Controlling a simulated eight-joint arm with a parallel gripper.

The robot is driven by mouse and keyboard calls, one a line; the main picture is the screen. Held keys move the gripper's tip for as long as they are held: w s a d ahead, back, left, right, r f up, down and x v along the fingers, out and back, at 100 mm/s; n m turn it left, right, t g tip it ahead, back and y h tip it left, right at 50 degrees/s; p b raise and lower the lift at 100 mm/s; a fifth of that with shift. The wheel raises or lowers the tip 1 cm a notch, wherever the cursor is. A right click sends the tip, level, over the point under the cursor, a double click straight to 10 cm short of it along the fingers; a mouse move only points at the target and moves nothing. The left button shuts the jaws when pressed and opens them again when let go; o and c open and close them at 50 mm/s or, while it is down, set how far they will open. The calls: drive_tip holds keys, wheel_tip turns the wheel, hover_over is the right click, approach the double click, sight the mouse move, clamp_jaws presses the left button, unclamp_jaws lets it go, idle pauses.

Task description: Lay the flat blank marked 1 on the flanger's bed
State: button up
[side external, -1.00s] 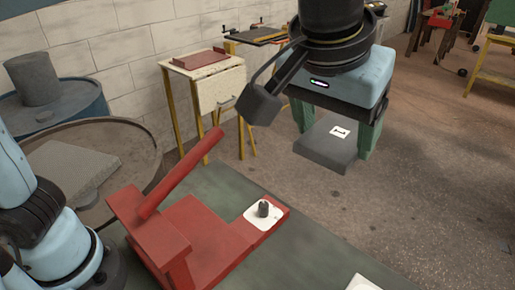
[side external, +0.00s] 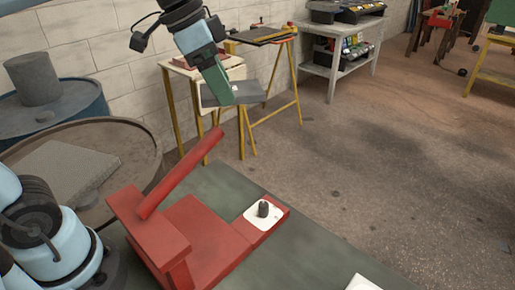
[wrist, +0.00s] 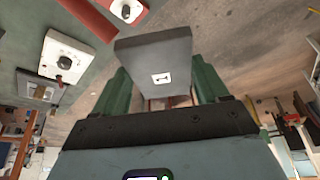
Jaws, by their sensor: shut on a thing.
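My gripper (side external: 217,96) has green fingers and is shut on the flat grey blank (side external: 251,92). The blank is held in the air, beyond the red machine and above the bench level. In the wrist view the blank (wrist: 155,52) sits between the two fingers of my gripper (wrist: 161,86), with its white label marked 1 facing the camera. The red machine (side external: 205,238), which looks like the flanger, stands on the bench with its lever raised at a slant. A white plate with a dark knob (side external: 257,219) is at its right end. The blank is apart from the machine.
The dark green bench top (side external: 300,262) is bare right of the machine. Another white piece (side external: 365,284) lies at the lower edge. A round drum top with a grey slab (side external: 65,170) and a blue barrel (side external: 70,112) stand left. Yellow-legged stands (side external: 172,115) are behind.

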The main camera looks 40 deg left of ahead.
drive_tip(key=s+a+r+m+g+h, duration=0.1)
drive_tip(key=s+a+m+g, duration=0.1)
drive_tip(key=s+a+m, duration=0.5)
drive_tip(key=s+a+m+g+h, duration=0.15)
drive_tip(key=s+a+m, duration=0.25)
drive_tip(key=a, duration=0.5)
hover_over(198, 228)
drive_tip(key=a, duration=0.1)
drive_tip(key=shift+y, duration=0.45)
wheel_tip(198, 228, down, 23)
drive_tip(key=shift+a, duration=0.1)
drive_tip(key=shift+f, duration=0.75)
drive_tip(key=shift+a+f, duration=0.1)
drive_tip(key=o, duration=1.3)
drive_tip(key=shift+c, duration=0.2)
